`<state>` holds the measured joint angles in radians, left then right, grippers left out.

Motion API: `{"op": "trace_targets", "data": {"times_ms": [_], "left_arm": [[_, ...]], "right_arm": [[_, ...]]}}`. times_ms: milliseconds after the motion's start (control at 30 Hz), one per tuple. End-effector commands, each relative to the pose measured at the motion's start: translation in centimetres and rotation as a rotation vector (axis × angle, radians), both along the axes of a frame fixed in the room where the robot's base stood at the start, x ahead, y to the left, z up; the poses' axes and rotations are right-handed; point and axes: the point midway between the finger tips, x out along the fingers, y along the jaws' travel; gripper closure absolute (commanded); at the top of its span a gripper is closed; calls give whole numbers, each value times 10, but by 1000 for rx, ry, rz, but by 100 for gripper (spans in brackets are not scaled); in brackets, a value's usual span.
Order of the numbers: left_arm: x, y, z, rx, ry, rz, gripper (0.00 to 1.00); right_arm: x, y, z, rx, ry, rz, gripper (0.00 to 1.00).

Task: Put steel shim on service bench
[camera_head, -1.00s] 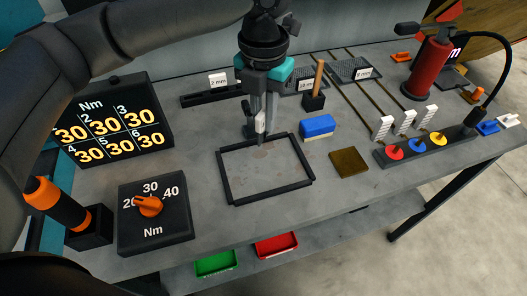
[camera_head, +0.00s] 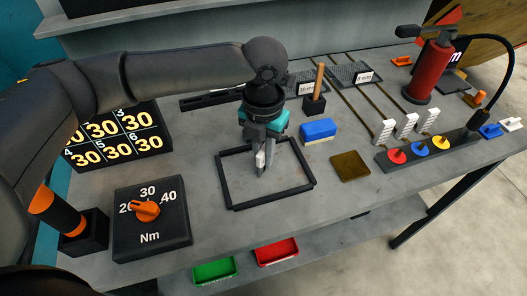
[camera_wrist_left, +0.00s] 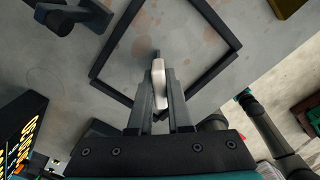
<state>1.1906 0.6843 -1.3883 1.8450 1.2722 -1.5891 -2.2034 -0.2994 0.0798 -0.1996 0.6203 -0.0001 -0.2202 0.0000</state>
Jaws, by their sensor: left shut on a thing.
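My left gripper (camera_head: 262,170) points down over the inside of a black square frame (camera_head: 222,186) on the grey service bench (camera_head: 355,200). It is shut on a small pale, narrow piece (camera_wrist_left: 158,80), which I take to be the steel shim. The piece also shows between the fingers in the head view (camera_head: 260,160). Its dark tip reaches past the fingertips in the wrist view. I cannot tell whether it touches the bench. My right gripper is not in view.
A blue block (camera_head: 318,129) and a brown mat (camera_head: 350,166) lie right of the frame. A torque dial box (camera_head: 150,222) and a number board (camera_head: 118,138) stand to the left. A red extinguisher (camera_head: 429,72) stands at the back right. The frame's inside looks clear.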

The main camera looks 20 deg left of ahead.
Motion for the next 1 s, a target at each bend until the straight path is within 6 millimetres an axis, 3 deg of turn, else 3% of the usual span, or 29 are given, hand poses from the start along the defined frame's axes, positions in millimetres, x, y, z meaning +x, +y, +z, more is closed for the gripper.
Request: {"op": "trace_targets", "data": {"times_ms": [67,100,367,700,1000], "left_arm": [[0,0,-2,0,1,0,100],[0,0,-3,0,0,0,82],[0,0,-2,0,0,0,53],[0,0,4,0,-2,0,53],[1,0,62,-1,-4,1,53]], "right_arm": [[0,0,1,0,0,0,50],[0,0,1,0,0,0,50],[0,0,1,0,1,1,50],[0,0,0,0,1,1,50],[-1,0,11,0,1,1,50]]}}
